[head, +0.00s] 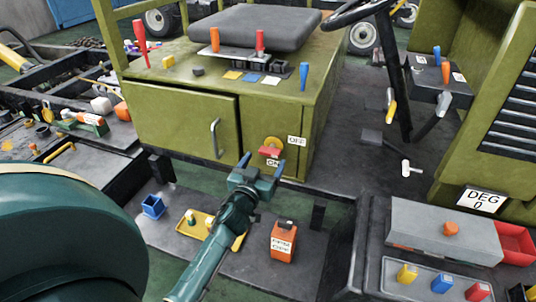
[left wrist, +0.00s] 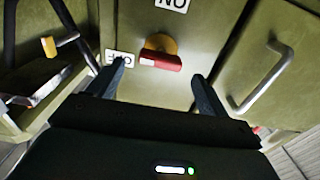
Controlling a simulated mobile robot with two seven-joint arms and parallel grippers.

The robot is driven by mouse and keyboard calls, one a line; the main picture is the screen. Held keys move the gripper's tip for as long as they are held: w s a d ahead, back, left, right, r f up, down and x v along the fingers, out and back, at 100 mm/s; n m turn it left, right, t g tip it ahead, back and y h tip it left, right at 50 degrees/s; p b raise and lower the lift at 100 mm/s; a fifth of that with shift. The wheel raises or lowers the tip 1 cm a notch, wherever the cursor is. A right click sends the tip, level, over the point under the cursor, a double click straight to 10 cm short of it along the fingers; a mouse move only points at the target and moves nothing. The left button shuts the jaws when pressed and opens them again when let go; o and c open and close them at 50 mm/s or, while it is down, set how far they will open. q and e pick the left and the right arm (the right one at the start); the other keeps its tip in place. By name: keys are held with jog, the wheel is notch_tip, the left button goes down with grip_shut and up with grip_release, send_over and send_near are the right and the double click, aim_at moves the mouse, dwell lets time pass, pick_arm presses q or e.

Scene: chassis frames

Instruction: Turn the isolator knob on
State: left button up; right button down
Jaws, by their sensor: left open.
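The isolator knob (head: 269,152) has a red handle on a yellow disc, on the front of the olive cabinet. In the left wrist view the red handle (left wrist: 160,62) lies roughly level, its pale end on the side of the OFF label (left wrist: 119,57). The ON label (left wrist: 172,4) is partly cut off at the top edge. My left gripper (head: 262,163) is open and empty in front of the knob. In the left wrist view its fingers (left wrist: 157,72) stand on either side of the handle, apart from it. My right gripper is not in view.
A cabinet door handle (head: 215,138) sticks out left of the knob. Below are a blue bin (head: 153,207), a yellow tray (head: 188,228) and an orange box (head: 284,241). A steering column (head: 392,80) stands to the right.

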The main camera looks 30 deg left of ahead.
aim_at(268, 155)
pick_arm(q)
jog(key=shift+x, duration=1.95)
jog(key=shift+c, duration=0.4)
jog(key=c, duration=0.9)
